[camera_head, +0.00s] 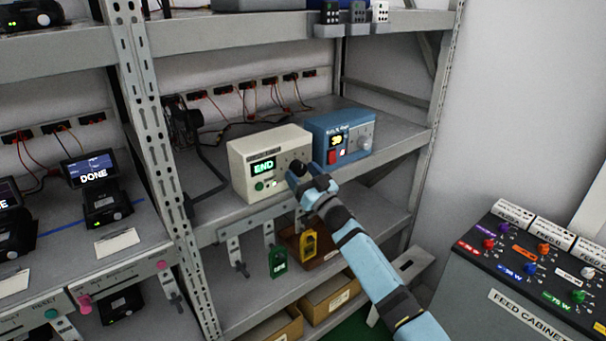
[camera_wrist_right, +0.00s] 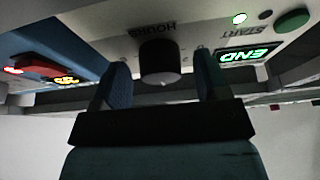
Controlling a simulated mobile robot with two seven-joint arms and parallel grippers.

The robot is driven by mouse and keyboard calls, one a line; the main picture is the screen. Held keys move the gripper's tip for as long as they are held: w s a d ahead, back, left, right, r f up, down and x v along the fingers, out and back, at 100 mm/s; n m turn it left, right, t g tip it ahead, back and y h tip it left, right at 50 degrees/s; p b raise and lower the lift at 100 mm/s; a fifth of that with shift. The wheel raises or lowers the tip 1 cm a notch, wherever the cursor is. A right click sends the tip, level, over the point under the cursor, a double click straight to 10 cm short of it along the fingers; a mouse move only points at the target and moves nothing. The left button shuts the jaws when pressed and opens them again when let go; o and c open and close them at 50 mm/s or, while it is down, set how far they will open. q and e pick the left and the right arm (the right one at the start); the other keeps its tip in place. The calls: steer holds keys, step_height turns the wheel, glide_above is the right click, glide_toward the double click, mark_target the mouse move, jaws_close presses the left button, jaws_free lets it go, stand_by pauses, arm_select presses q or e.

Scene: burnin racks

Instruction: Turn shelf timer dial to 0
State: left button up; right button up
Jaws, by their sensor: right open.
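The cream timer box (camera_head: 240,178) stands on the middle shelf with a green END display (camera_head: 263,166). In the right wrist view the picture is upside down and END shows again at the upper right (camera_wrist_right: 250,54). The dark round dial (camera_wrist_right: 160,58), by the word HOURS, sits on the box's face. My right gripper (camera_head: 299,172) is open at the right of the box front. In the wrist view its two fingers stand on either side of the dial, with gaps showing. Whether they touch it cannot be told. The dial's pointer is not readable. My left gripper is not in view.
A blue box (camera_head: 357,149) with a red button and a lit display stands close on the right. Green (camera_head: 278,262) and yellow (camera_head: 309,244) tags hang below the shelf. A feed cabinet (camera_head: 480,290) with knobs stands at the lower right. A rack post (camera_head: 165,150) is on the left.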

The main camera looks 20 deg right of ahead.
steer(key=c, duration=0.9)
